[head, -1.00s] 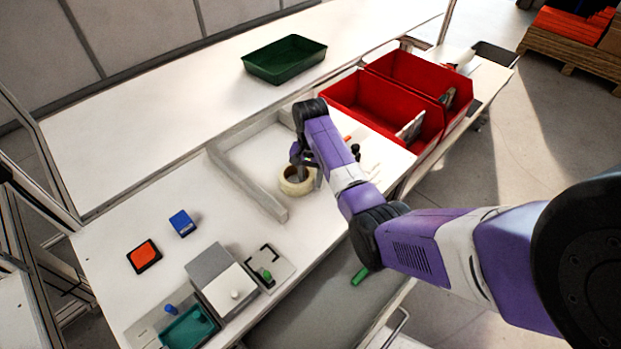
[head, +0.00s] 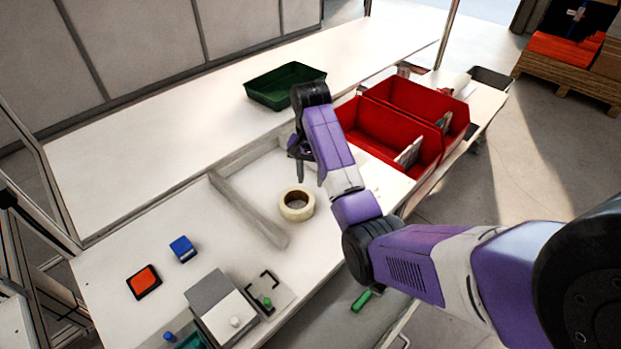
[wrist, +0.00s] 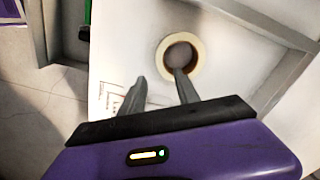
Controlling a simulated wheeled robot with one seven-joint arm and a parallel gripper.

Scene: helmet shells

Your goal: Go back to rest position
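My gripper (head: 300,168) hangs above the white table, pointing down, at the end of my purple arm. In the wrist view its two fingers (wrist: 160,77) stand apart with nothing between them, so it is open. A cream tape roll (head: 297,215) lies flat on the table below the gripper and apart from it. The tape roll also shows in the wrist view (wrist: 162,56), where the right fingertip overlaps its opening.
A pale raised ledge (head: 245,205) runs left of the tape. Red bins (head: 390,150) stand to the right, and a green tray (head: 285,88) sits behind. An orange-topped box (head: 144,281), a blue box (head: 183,248) and a grey block (head: 220,305) occupy the front left.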

